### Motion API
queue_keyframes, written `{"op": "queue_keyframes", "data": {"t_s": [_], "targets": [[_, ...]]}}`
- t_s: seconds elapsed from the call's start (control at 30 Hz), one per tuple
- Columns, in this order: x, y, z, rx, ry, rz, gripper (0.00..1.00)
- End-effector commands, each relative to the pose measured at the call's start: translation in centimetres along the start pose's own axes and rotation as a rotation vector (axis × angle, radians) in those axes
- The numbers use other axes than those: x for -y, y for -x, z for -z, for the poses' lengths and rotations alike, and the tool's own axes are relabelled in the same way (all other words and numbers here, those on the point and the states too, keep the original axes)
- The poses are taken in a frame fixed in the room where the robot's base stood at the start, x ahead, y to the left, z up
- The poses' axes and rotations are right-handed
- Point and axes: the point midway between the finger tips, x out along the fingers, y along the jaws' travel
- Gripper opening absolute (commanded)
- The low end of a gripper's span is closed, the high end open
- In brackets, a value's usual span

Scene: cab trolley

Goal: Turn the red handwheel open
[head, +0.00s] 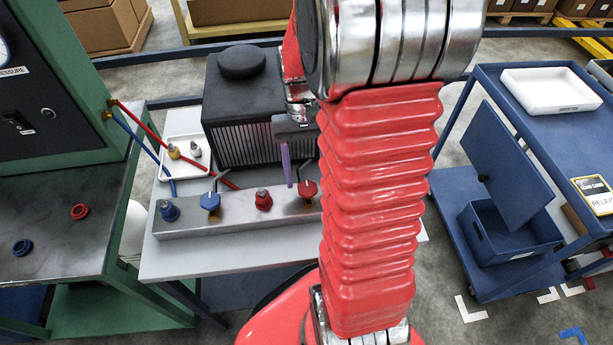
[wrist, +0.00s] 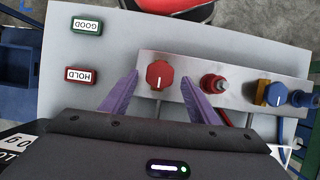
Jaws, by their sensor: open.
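The red handwheel (head: 307,189) sits at the right of the visible part of a grey manifold block (head: 236,219), partly hidden by my arm in the head view. In the wrist view the handwheel (wrist: 160,75) is a red knob with facets and a white line running up and down in the picture. My gripper (wrist: 160,80) is open, with one purple finger on each side of the handwheel and a visible gap to each. In the head view my gripper (head: 288,170) points down at the handwheel. Whether the fingertips reach down to its height is hard to tell.
A red fitting (head: 263,199), a blue handwheel (head: 210,201) and a blue fitting (head: 169,210) share the block. A black finned unit (head: 244,95) stands behind. Red HOLD (wrist: 80,76) and green GOOD (wrist: 87,26) plates lie on the bench. A blue cart (head: 500,190) stands right.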

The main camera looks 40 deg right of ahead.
Motion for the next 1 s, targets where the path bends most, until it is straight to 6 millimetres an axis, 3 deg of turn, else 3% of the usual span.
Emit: {"op": "queue_keyframes", "data": {"t_s": [0.6,0.8,1.0], "targets": [[0.0,10.3,0.1,-0.004,0.000,0.000,0.55],[0.0,12.1,0.1,0.000,0.000,0.000,0.55],[0.0,12.3,0.0,0.000,0.000,0.000,0.55]]}}
